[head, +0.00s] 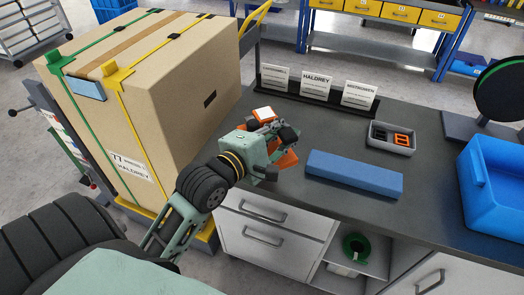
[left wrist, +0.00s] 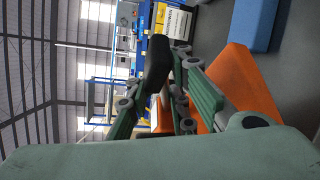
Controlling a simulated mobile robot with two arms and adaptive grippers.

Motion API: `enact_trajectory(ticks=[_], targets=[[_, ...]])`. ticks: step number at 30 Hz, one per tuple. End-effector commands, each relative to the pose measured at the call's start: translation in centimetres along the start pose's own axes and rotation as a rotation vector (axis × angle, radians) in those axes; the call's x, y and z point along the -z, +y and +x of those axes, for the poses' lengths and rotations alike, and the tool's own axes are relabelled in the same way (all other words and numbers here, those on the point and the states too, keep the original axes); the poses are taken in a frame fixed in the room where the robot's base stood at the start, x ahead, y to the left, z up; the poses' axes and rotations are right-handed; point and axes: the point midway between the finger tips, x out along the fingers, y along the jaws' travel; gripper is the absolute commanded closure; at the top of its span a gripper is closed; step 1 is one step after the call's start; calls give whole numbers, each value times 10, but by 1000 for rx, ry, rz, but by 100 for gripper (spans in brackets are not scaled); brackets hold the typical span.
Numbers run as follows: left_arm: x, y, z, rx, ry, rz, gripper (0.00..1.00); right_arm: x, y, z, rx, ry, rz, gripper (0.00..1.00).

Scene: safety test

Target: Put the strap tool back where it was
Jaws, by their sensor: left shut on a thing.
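My left gripper (head: 280,135) is at the left end of the dark bench top. It is shut on an orange tool (head: 287,160), which I take to be the strap tool. Orange shows on both sides of the fingers, and the fingers hide the middle of the tool. In the left wrist view the orange tool (left wrist: 247,85) lies across and behind the green fingers (left wrist: 180,95). I cannot tell whether it touches the bench. My right gripper is in neither view.
A blue block (head: 353,175) lies on the bench right of the gripper. Behind it are a grey tray (head: 404,150) with black and orange pieces and a label stand (head: 318,92). A blue bin (head: 474,205) stands at the right. A large strapped carton (head: 185,110) stands close left.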

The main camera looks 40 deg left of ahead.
Motion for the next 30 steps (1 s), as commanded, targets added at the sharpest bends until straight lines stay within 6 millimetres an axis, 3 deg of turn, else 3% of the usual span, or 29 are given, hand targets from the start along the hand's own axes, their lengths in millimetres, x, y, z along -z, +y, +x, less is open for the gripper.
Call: enact_trajectory(ticks=[8, 21, 30], targets=[[27, 4, 23, 1, 24, 6, 100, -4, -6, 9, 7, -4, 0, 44], [92, -16, 92, -1, 21, 4, 100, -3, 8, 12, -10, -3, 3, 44], [106, -30, 104, 2, 22, 1, 100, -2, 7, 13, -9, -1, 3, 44]])
